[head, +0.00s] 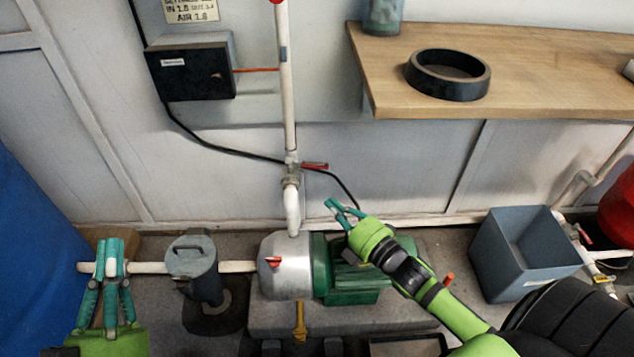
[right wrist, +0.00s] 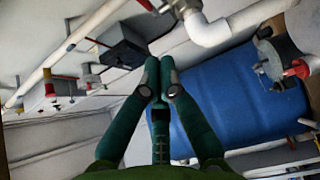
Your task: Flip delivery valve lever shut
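The delivery valve (head: 291,172) sits on the vertical white pipe above the pump. Its red lever (head: 315,165) points right, roughly level and across the pipe. The right wrist view shows a metal valve (right wrist: 184,6) at the top edge, with a bit of red at its left. My right gripper (head: 334,207) is below and to the right of the lever, apart from it. In the wrist view its teal fingertips (right wrist: 159,70) are together with nothing between them. My left gripper (head: 109,246) is at the horizontal white pipe on the far left; its grip is unclear.
The silver and green pump (head: 287,268) stands below the valve, with a grey strainer (head: 193,262) to its left. A wooden shelf (head: 520,65) juts out at upper right. A grey bin (head: 522,250) stands at right. A black box (head: 190,68) hangs on the wall.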

